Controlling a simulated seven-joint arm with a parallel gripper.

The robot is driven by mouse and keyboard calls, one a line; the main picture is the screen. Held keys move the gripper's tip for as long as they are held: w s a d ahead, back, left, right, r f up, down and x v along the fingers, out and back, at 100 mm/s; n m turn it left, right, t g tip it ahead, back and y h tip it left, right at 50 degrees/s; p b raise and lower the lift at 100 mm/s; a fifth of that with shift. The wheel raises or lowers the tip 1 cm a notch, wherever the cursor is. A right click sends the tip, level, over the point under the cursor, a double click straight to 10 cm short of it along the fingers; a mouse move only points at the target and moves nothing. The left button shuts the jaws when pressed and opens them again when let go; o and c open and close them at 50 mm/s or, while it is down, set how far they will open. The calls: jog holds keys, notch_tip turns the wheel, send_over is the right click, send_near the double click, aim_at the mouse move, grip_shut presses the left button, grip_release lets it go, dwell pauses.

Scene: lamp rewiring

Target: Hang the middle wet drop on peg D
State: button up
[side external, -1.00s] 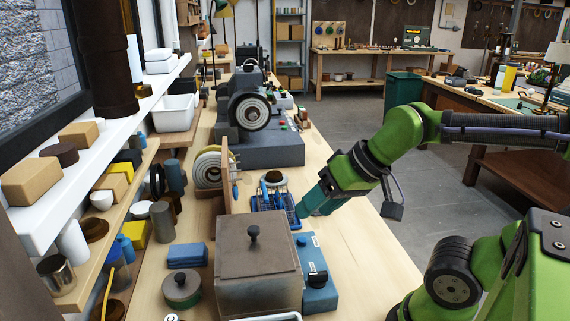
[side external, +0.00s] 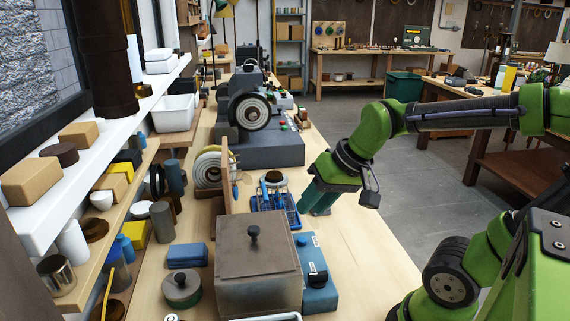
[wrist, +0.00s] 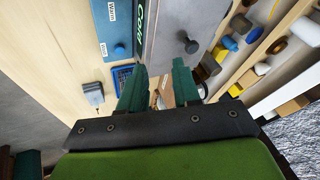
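A blue tray (side external: 289,203) sits on the bench and holds small blue parts (side external: 268,198); they are too small to tell apart as drops. Part of the tray also shows in the wrist view (wrist: 121,78). An upright wooden board (side external: 226,178) stands left of it, with a small blue piece (side external: 235,191) on its right face. I cannot read any peg letters. My gripper (side external: 312,211) is just right of the tray, pointing down. In the wrist view its two green fingers (wrist: 159,88) are apart, with nothing seen held between them.
A grey lidded box (side external: 257,262) with a knob and a blue control box (side external: 319,275) stand in front of the tray. A bench grinder (side external: 248,112) stands behind. Shelves with jars and blocks (side external: 97,205) line the left.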

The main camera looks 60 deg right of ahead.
jog(key=w+d+f+m+g+y, duration=0.1)
jog(key=w+d+f+m, duration=0.5)
jog(key=w+d+m, duration=0.5)
jog(key=w+d+f+m+g+y, duration=0.1)
jog(key=w+d+f+m+y, duration=0.1)
jog(key=w+d+f+m, duration=0.7)
jog(key=shift+m, duration=0.7)
jog(key=shift+w+d+f, duration=0.3)
jog(key=shift+w+f, duration=0.2)
jog(key=shift+f, duration=0.15)
jog(key=shift+w+d+f, duration=0.3)
jog(key=shift+w+f, duration=0.15)
jog(key=shift+f, duration=0.2)
jog(key=shift+w+d+f, duration=0.3)
jog(key=shift+w+f, duration=0.2)
jog(key=shift+f, duration=0.15)
jog(key=c, duration=0.4)
jog(key=shift+o, duration=0.2)
notch_tip(320, 180, up, 8)
jog(key=shift+f, duration=0.25)
